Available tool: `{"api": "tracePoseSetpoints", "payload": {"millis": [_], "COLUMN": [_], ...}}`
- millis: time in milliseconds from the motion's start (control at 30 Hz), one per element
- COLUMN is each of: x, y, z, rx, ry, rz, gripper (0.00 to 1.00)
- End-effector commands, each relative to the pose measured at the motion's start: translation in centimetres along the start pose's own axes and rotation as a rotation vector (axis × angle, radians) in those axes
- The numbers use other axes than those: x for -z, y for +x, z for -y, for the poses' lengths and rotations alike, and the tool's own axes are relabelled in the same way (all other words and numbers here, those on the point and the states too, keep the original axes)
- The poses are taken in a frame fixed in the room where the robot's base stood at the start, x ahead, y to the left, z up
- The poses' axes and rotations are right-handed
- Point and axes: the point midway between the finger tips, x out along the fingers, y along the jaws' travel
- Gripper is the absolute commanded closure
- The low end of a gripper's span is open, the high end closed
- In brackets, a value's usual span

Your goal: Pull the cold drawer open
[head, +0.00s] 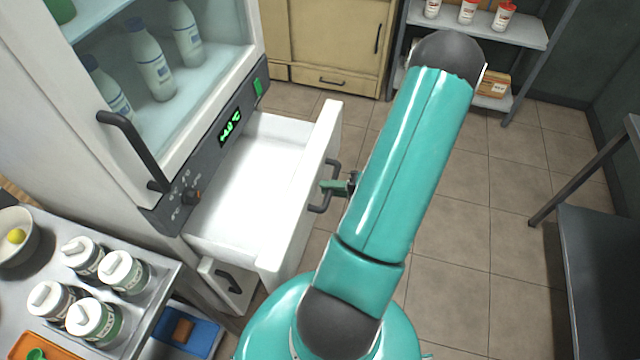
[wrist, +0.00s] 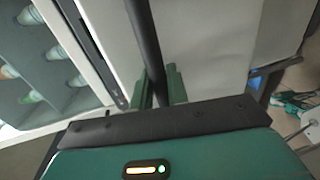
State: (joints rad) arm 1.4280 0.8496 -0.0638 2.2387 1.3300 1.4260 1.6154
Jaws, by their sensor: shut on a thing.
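The cold drawer (head: 262,205) is a white drawer under the glass-fronted fridge in the head view. It stands pulled out, and its empty white inside shows. Its dark bar handle (head: 325,198) is on the front face. My gripper (head: 338,187) is at this handle, with green fingers around the bar; my teal arm hides part of it. In the wrist view the handle (wrist: 145,40) runs as a dark bar down between the green fingers (wrist: 160,90), which are shut on it.
The fridge (head: 200,120) holds several bottles behind its door. A lower drawer (head: 230,285) sits below the open one. A metal table (head: 150,300) with lidded jars is at left. Tiled floor (head: 450,200) is clear to the right. A dark table (head: 605,260) stands at far right.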

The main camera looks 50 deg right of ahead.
Motion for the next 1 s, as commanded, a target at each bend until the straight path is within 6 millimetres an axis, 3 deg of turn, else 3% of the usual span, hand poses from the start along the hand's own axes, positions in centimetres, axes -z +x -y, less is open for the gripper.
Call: {"api": "tracePoseSetpoints", "payload": {"millis": [300,333,400,767,1000], "x": [-0.1,-0.1,-0.1,-0.1,-0.1], "y": [-0.1,-0.1,-0.1,-0.5,-4.2], "z": [0.0,0.0,0.0,0.0,0.0], "rx": [0.000,0.000,0.000,0.001,0.002], "ry": [-0.002,-0.002,-0.002,-0.002,-0.002], "rz": [0.000,0.000,0.000,0.001,0.004], "gripper": [1.00,0.78,0.65,0.65,0.65]}}
